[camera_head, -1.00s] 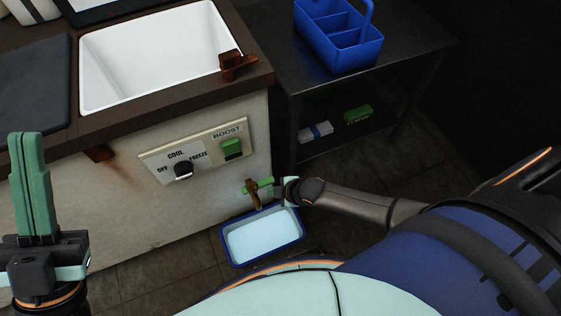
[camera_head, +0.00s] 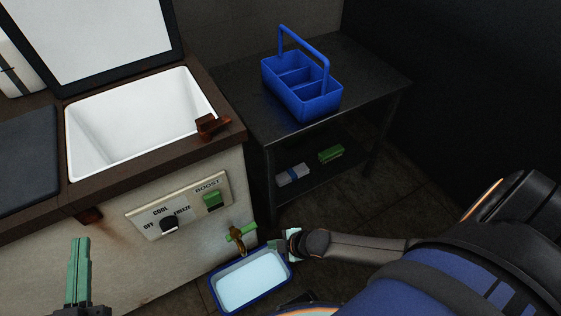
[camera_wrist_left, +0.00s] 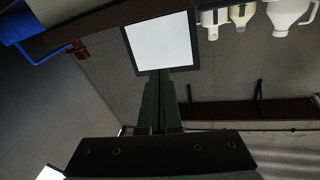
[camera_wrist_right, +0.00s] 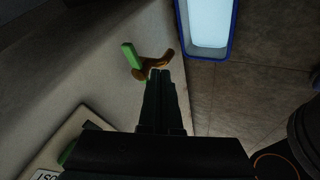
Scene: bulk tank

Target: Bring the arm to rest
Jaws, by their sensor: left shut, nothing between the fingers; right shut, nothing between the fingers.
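My left gripper (camera_head: 78,242) is shut and empty, upright at the lower left of the head view, in front of the tank's side. Its closed green fingers also show in the left wrist view (camera_wrist_left: 159,75). My right gripper (camera_head: 275,245) is low, just right of the brass tap with the green handle (camera_head: 240,232). In the right wrist view its closed fingers (camera_wrist_right: 159,75) point at the tap (camera_wrist_right: 150,68) with nothing between them. I cannot tell whether the fingertips touch the tap.
A blue-rimmed tray (camera_head: 214,292) of pale liquid stands on the floor below the tap. The tank (camera_head: 70,150) has an open white basin and a control panel (camera_head: 143,228). A blue caddy (camera_head: 312,108) stands on a dark table (camera_head: 375,85) to the right.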

